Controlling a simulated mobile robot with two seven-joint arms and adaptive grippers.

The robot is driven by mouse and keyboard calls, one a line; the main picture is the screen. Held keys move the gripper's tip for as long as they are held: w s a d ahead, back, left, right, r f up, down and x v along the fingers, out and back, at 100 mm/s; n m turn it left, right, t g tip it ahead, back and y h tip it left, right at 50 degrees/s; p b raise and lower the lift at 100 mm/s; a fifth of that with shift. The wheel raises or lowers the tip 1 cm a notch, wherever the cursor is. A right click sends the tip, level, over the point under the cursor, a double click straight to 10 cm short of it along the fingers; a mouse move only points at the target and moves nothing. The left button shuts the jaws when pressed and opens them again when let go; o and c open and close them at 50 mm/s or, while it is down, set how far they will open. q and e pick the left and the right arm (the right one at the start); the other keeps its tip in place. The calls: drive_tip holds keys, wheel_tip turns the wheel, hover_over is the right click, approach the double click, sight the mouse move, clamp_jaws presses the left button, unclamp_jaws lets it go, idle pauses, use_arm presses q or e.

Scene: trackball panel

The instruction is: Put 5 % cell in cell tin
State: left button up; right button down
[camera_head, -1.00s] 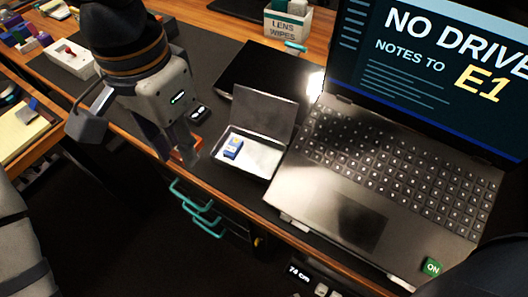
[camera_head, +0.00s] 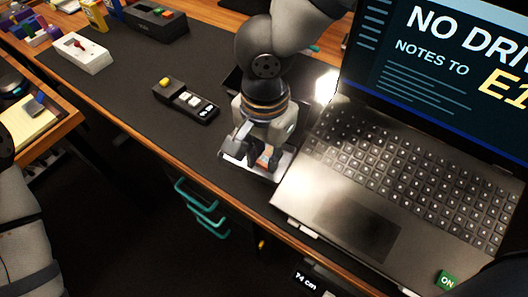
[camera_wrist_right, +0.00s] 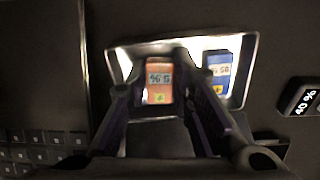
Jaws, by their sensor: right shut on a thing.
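The 5 % cell is a small orange block (camera_wrist_right: 160,84) with its label facing the right wrist camera. My right gripper (camera_head: 262,162) is shut on it, with a finger on each side. The cell tin (camera_wrist_right: 125,62) is a shallow open metal box at the counter's front edge, left of the laptop. In the right wrist view, gripper and cell are over its inside; I cannot tell if the cell touches the bottom. A blue cell (camera_wrist_right: 217,74) lies in the tin, beside the orange one. In the head view my right arm hides most of the tin and its lid.
The laptop (camera_head: 385,180) stands close on the right of the tin. A black device with a yellow button (camera_head: 186,100) lies to its left. A white switch box (camera_head: 80,53) is farther left. The dark mat (camera_head: 130,85) between them is clear.

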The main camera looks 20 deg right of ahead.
sight(264, 160)
drive_tip(key=shift+f, duration=0.15)
drive_tip(key=c, duration=1.4)
unclamp_jaws()
use_arm(q)
drive_tip(key=shift+w+r+t+p, duration=0.5)
drive_tip(key=shift+w+r+p, duration=0.4)
drive_tip(key=shift+w+r, duration=0.25)
use_arm(e)
drive_tip(key=shift+r, duration=6.15)
